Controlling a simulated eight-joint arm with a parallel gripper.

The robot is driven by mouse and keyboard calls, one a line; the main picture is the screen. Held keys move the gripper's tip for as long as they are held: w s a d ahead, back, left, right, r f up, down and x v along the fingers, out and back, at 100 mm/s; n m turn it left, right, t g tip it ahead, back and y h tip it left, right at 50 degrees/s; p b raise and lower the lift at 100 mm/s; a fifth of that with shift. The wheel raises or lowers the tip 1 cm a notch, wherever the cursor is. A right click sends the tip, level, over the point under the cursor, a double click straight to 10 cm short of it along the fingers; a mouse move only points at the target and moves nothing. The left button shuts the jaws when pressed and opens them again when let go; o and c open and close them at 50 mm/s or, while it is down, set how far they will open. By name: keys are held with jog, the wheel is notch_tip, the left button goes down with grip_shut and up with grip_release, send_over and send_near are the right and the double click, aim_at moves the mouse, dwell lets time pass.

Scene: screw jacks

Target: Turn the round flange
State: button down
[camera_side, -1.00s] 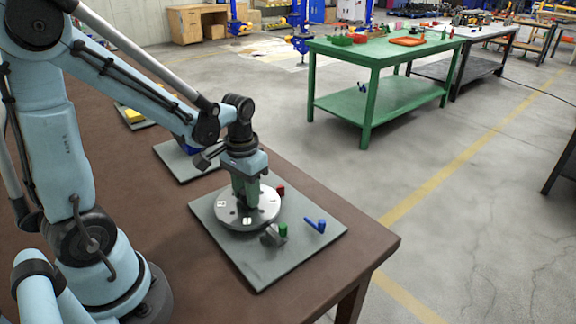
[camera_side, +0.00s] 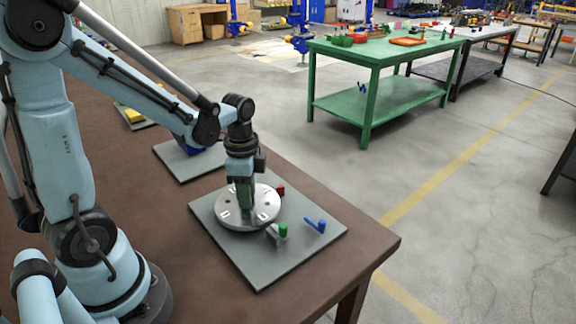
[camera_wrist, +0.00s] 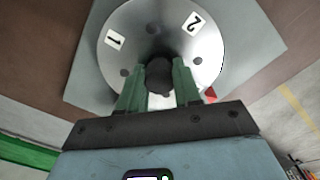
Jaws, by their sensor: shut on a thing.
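The round flange (camera_side: 262,205) is a silver disc with dark holes and white marked labels. It lies on a grey plate (camera_side: 262,270) on the brown table. In the wrist view the flange (camera_wrist: 205,60) fills the upper middle, with labels "1" and "2" near its far rim. My gripper (camera_side: 245,205) points down over the disc's centre. In the wrist view its green fingers (camera_wrist: 159,85) are shut on a dark round knob (camera_wrist: 158,76) at the middle of the flange. The lower part of the flange is hidden behind the gripper.
On the plate, a grey block with a green peg (camera_side: 283,230), a blue handle (camera_side: 317,224) and a red piece (camera_side: 281,190) stand close around the flange. Another grey plate with a blue part (camera_side: 190,148) lies behind. The table's right edge is near.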

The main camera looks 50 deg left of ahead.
jog(key=m, duration=0.5)
jog(key=shift+m, duration=0.3)
jog(key=m, duration=1)
jog(key=shift+m, duration=0.4)
jog(key=m, duration=0.5)
jog(key=shift+d+m, duration=0.1)
jog(key=shift+m, duration=0.2)
jog(key=c, duration=0.8)
grip_release()
